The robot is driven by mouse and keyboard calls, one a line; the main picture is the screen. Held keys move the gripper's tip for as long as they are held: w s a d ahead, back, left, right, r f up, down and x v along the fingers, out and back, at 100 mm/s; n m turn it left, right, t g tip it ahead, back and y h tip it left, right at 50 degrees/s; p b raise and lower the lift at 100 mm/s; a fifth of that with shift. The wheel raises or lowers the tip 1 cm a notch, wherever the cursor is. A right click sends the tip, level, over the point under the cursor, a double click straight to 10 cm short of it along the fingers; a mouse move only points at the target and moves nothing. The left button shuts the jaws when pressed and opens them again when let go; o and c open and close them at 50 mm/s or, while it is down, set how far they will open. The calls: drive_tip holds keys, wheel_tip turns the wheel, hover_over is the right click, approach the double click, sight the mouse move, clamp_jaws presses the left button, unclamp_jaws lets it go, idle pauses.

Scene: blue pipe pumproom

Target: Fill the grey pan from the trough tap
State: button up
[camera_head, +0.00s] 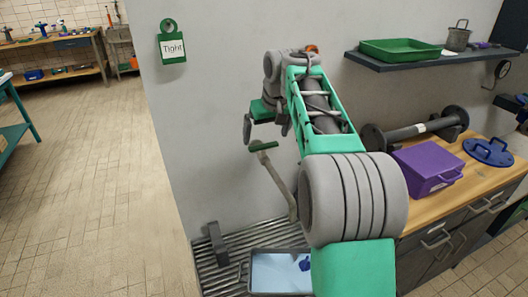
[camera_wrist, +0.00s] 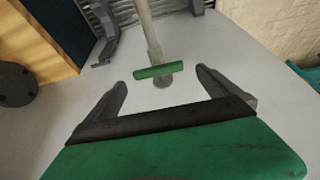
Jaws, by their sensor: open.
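The trough tap is a grey pipe (camera_head: 279,182) rising from the ribbed trough (camera_head: 222,273), with a green crossbar handle (camera_head: 263,146) at its upper end. In the wrist view the green handle (camera_wrist: 166,71) lies just beyond my fingertips, roughly centred between them and not touched. My gripper (camera_head: 266,130) is open and empty near the handle; both fingers show in the wrist view (camera_wrist: 161,82). The grey pan (camera_head: 249,283) sits in the trough below, partly hidden by my arm. Its inside looks pale blue with a darker blue patch; I cannot tell whether this is water.
A dark grey block (camera_head: 217,243) stands in the trough left of the pan. On the right, a wooden counter (camera_head: 477,178) holds a purple box (camera_head: 426,168), a flanged pipe (camera_head: 415,130) and a blue disc (camera_head: 489,151). A shelf (camera_head: 400,63) above holds a green tray (camera_head: 401,49). Left floor is clear.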

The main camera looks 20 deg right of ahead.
sight(264, 145)
drive_tip(key=x, duration=0.7)
drive_tip(key=shift+w+d+f, duration=0.2)
drive_tip(key=shift+w+d, duration=0.05)
drive_tip(key=shift+w, duration=0.2)
